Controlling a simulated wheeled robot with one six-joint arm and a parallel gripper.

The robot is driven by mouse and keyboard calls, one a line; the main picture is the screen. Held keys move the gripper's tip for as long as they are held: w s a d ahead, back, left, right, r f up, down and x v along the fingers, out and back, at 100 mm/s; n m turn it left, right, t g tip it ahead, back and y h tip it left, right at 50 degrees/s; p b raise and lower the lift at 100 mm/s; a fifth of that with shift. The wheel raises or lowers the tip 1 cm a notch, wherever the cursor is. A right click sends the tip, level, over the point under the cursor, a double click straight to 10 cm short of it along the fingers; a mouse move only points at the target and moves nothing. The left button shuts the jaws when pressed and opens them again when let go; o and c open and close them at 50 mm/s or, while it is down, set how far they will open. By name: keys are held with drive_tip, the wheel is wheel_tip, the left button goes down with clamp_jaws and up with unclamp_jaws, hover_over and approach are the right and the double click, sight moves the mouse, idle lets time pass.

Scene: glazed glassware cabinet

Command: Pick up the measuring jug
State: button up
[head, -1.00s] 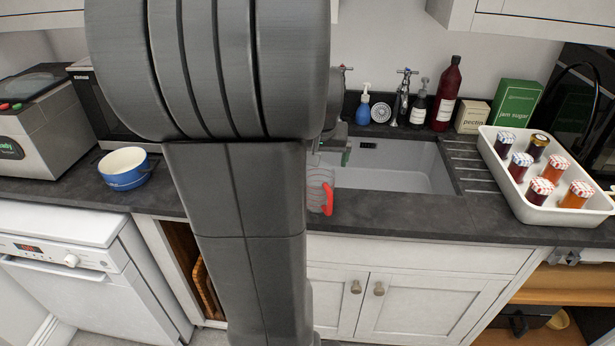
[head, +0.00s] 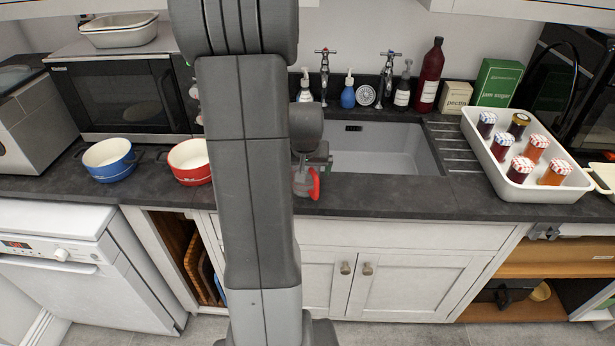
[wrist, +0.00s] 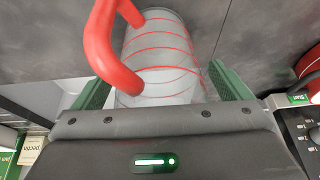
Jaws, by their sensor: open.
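The measuring jug (head: 301,183) is clear with a red handle. It stands on the dark counter at the sink's left front, partly hidden behind my arm in the head view. In the wrist view the jug (wrist: 160,50) shows red rings around its body, with the handle toward the left. My gripper (wrist: 162,88) is open, with one green finger on each side of the jug. I cannot tell whether either finger touches it. In the head view the fingers are mostly hidden.
A red pot (head: 188,164) and a blue pot (head: 108,160) stand left of the jug, before the microwave (head: 112,95). The sink (head: 385,150) lies right of the jug. A white tray (head: 560,190) of jars is farther right. Bottles and taps line the back.

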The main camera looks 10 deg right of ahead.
drive_tip(key=shift+w+f, duration=0.15)
drive_tip(key=shift+f, duration=0.3)
drive_tip(key=c, duration=1.1)
drive_tip(key=shift+r, duration=0.2)
